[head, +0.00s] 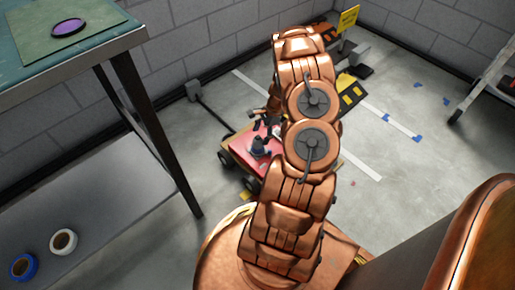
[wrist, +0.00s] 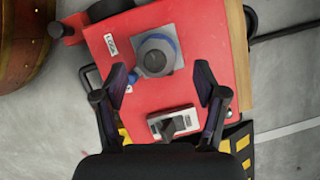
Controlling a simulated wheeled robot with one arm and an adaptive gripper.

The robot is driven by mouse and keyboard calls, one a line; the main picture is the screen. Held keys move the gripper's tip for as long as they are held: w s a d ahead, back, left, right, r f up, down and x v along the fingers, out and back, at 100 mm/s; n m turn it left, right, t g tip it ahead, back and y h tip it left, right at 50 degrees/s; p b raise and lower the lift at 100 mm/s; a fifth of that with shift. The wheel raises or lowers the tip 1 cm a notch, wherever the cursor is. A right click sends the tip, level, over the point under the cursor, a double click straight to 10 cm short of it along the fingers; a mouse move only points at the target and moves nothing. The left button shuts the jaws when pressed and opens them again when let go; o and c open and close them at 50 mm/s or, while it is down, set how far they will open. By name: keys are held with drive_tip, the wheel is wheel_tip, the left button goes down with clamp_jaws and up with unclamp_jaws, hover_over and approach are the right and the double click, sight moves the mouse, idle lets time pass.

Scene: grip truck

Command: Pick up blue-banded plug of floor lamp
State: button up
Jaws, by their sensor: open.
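The blue-banded plug (wrist: 155,55) is a grey round piece with a blue ring around it. It sits on a grey square plate on a red board (wrist: 217,30). In the head view the plug (head: 259,147) is small, on the red top of a low cart (head: 240,149). My gripper (wrist: 161,74) is open, its two dark fingers spread over the board. The plug shows between and just beyond the fingertips in the wrist view. The height of the fingertips above it is hard to tell. In the head view my arm hides part of the cart.
A grey block with a dark lever (wrist: 172,123) is on the board nearer the gripper's palm. A white label (wrist: 113,44) lies left of the plug. A workbench (head: 110,45) stands at left, with tape rolls (head: 63,241) on its lower shelf. Floor at right is mostly clear.

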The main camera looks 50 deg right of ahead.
sight(258, 142)
drive_tip(key=shift+b+x, duration=0.85)
drive_tip(key=shift+x, duration=1.35)
drive_tip(key=shift+s+a, duration=0.15)
clamp_jaws()
